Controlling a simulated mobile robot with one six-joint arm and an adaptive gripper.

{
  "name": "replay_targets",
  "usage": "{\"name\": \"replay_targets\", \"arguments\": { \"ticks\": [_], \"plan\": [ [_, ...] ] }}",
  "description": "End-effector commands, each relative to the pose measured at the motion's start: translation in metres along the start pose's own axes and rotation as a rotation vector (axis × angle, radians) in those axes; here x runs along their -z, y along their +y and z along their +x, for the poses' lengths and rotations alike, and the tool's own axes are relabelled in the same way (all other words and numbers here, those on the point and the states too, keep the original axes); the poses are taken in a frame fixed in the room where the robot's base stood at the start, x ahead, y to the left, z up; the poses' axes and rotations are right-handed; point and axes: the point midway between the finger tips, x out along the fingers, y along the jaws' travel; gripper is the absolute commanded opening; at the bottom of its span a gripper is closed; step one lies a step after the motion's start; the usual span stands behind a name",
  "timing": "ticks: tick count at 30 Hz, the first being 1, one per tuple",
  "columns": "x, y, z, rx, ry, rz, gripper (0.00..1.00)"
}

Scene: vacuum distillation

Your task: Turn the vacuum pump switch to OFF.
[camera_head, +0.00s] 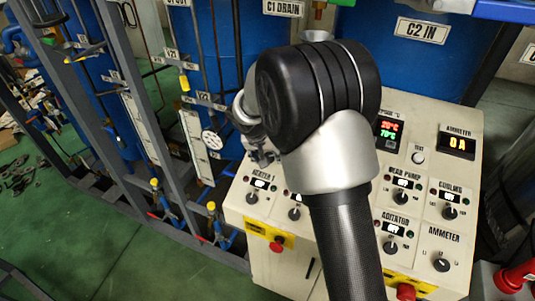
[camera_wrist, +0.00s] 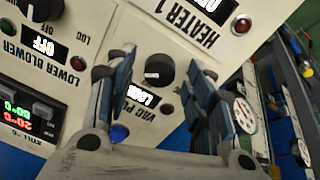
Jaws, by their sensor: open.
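In the wrist view, the dark round vacuum pump switch (camera_wrist: 162,69) sits on the cream panel (camera_wrist: 185,52), with a small pale mark on its face. Its label, partly covered, and a small lit display (camera_wrist: 144,96) with hard-to-read text appear upside down below it. My gripper (camera_wrist: 158,84) is open, with one finger on each side of the switch in this view; I cannot tell whether either finger touches it. In the head view, my arm hides the switch, and part of my gripper (camera_head: 260,150) shows left of the wrist.
A HEATER 1 display (camera_wrist: 208,8) and a LOWER BLOWER display (camera_wrist: 45,46) flank the switch. In the head view, other panel knobs, such as the gear pump knob (camera_head: 400,198), and red emergency buttons (camera_head: 406,292) are close by. Blue tanks (camera_head: 385,60) and pipework stand behind.

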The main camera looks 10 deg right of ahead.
Motion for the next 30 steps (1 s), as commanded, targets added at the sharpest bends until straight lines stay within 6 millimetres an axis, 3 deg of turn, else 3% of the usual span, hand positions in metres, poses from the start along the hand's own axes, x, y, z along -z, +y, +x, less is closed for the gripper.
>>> {"name": "replay_targets", "arguments": {
  "ticks": [10, 30],
  "plan": [
    [0.0003, 0.0001, 0.0037, 0.000, 0.000, 0.001, 0.48],
    [0.0003, 0.0001, 0.0034, 0.000, 0.000, 0.000, 0.04]
  ]
}}
